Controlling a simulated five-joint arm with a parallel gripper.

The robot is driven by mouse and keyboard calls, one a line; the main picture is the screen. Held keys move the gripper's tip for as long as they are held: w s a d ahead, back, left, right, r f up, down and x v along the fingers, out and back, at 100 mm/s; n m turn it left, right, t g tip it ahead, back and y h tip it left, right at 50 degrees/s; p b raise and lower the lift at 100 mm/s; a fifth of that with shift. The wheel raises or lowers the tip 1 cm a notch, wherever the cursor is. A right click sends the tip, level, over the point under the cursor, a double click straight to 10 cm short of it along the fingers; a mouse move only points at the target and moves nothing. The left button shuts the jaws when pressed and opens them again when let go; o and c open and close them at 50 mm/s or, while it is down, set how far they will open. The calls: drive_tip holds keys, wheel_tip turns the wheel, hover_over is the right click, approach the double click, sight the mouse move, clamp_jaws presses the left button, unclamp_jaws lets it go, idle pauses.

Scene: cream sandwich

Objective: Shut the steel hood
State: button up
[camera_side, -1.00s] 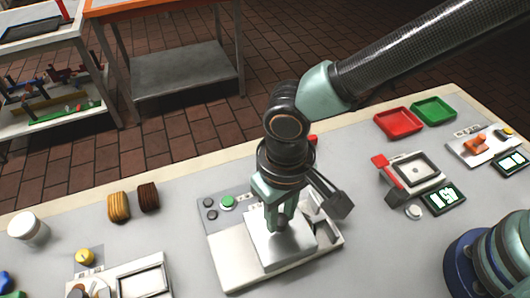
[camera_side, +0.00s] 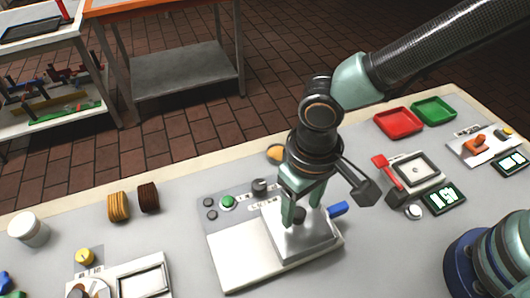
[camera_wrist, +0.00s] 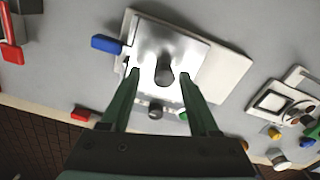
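The steel hood (camera_side: 312,245) is a shiny square plate with a dark knob (camera_side: 299,216) on top. It sits over the right part of the white machine (camera_side: 240,262), whose left part is bare. In the wrist view, the hood (camera_wrist: 185,45) shows its knob (camera_wrist: 164,70) standing between my fingers. My gripper (camera_wrist: 159,73) is open, with a gap visible on both sides of the knob. In the side view, my gripper (camera_side: 302,212) is low over the hood, its fingers on either side of the knob. What lies under the hood is hidden.
A blue handle (camera_side: 338,208) sticks out at the machine's right side. A green button (camera_side: 227,202) and dark knobs are along its back. A scale with a red lever (camera_side: 380,162) stands to the right. Two wooden rolls (camera_side: 118,207) stand at the left.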

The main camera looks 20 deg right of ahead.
sight(301, 210)
wheel_tip(301, 210, up, 12)
idle(0.5)
drive_tip(key=w+d+r+m+t, duration=0.1)
drive_tip(key=d+t, duration=0.1)
drive_tip(key=d, duration=0.7)
drive_tip(key=w+d+r+m+t, duration=0.1)
drive_tip(key=w+d+r, duration=0.1)
drive_tip(key=d, duration=0.8)
drive_tip(key=w+d+r+m+t, duration=0.1)
drive_tip(key=w+d+t, duration=0.1)
drive_tip(key=d, duration=0.8)
drive_tip(key=shift+w+d+r+t, duration=0.2)
drive_tip(key=shift+r+t, duration=0.1)
